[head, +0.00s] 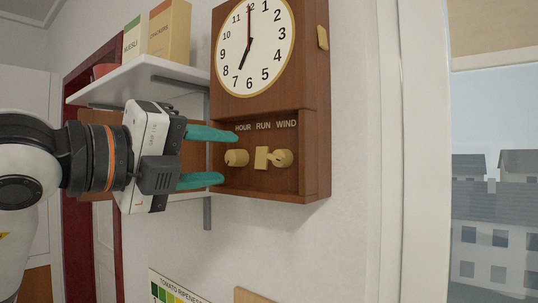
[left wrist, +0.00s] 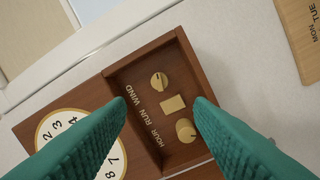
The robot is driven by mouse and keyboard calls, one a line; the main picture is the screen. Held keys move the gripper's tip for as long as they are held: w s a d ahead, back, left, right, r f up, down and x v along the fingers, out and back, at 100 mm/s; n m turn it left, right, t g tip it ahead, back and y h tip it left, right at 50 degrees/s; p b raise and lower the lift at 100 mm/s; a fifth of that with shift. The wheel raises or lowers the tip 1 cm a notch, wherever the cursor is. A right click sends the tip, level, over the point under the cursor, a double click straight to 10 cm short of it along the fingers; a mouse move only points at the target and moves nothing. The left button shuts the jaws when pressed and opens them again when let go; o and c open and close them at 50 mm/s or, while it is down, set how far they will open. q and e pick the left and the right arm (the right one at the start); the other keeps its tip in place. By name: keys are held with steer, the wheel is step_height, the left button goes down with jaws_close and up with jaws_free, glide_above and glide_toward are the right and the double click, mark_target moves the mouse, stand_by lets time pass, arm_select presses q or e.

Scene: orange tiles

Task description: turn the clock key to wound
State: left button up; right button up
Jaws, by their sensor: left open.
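The wooden wall clock (head: 312,110) has a white dial and a recessed lower panel lettered HOUR, RUN and WIND. Three brass pieces sit there: a round knob (head: 236,158) below HOUR, a flat rectangular piece (head: 262,157) below RUN, and a round slotted one (head: 284,158) below WIND. The rectangular piece looks like the key's grip. The left wrist view also shows this rectangular piece (left wrist: 173,104) between the round ones. My left gripper (head: 229,157) is open, its teal fingers pointing at the panel from the left, above and below the HOUR knob. My right gripper is not seen.
A white shelf (head: 150,72) with boxes is above and behind my left gripper. A window (head: 495,190) is at the right. A tomato ripeness chart (head: 170,290) hangs below. The wall beneath the clock is otherwise mostly bare.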

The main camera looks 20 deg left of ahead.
mark_target(272, 159)
arm_select(q)
steer(key=p+x, duration=0.4)
steer(key=x, duration=0.5)
steer(key=shift+w+d, duration=0.15)
steer(key=shift+d, duration=0.1)
steer(key=shift+w+d+f, duration=0.1)
steer(key=shift+w+d, duration=0.15)
steer(key=shift+w, duration=0.35)
steer(key=c, duration=1)
